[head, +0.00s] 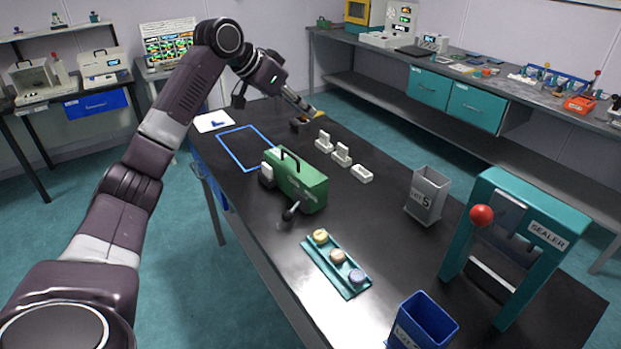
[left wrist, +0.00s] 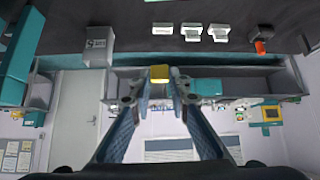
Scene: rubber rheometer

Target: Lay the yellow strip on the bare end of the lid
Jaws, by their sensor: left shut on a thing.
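My left gripper (head: 309,109) is shut on the yellow strip (head: 319,113), above the far part of the dark table. The strip also shows as a small yellow block between the fingertips in the left wrist view (left wrist: 159,74). It is clear of the table, and part of it is hidden by the fingers. A green case (head: 297,184) with a dark top handle stands nearer on the table, apart from the gripper. I cannot tell for certain which surface is the lid or its bare end. My right gripper is not in view.
White holders (head: 341,154) stand right of the green case. A small dark box (head: 299,125) is just below the gripper. A teal tray (head: 326,271), grey bin (head: 427,194), blue bin (head: 424,322) and teal sealer (head: 546,235) stand nearer. A blue outline (head: 230,155) encloses bare table.

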